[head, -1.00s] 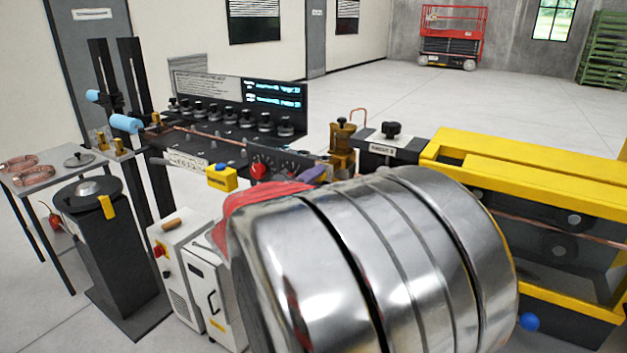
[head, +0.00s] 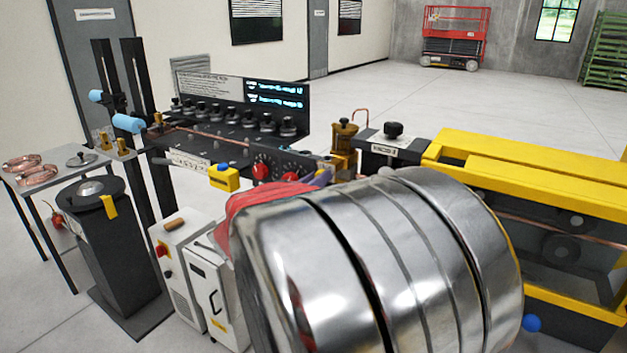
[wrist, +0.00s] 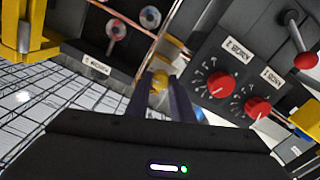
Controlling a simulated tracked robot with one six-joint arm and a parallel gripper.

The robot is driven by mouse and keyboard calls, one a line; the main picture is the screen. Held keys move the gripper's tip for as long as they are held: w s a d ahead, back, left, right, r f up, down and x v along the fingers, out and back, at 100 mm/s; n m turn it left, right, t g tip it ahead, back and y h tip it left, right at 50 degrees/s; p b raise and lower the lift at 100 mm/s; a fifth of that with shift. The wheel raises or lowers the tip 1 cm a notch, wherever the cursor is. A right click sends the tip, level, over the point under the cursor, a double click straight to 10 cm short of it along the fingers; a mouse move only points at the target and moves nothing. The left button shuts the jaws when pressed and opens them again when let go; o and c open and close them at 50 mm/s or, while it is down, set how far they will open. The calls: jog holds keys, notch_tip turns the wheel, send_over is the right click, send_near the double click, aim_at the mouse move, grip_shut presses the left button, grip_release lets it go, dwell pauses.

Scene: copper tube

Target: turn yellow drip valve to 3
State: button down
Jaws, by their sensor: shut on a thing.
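The yellow drip valve knob (wrist: 160,82) shows small in the wrist view, between the tips of my two purple-grey fingers. My gripper (wrist: 167,92) is shut on it. The number the valve points to cannot be read. In the head view my silver arm hides most of the gripper, and only a bit of a purple finger (head: 322,178) shows past the arm's upper edge. The valve itself cannot be made out there. A brass drip cup (head: 343,138) stands just behind that spot.
A dark panel with two red dial knobs (wrist: 221,84) is close on the right in the wrist view, with a red-tipped lever (wrist: 304,60) beyond. Yellow machine frame (head: 530,180) stands right in the head view. A copper tube (head: 210,134) runs along the bench.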

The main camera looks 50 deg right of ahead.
jog(key=shift+f+m, duration=0.35)
jog(key=shift+m, duration=0.25)
jog(key=c, duration=1.9)
grip_release()
jog(key=o, duration=0.4)
jog(key=shift+r, duration=0.25)
jog(key=shift+c, duration=0.2)
jog(key=shift+a, duration=0.1)
jog(key=s+a, duration=0.1)
jog(key=a, duration=1.2)
jog(key=shift+a, duration=0.3)
jog(key=shift+s, duration=0.1)
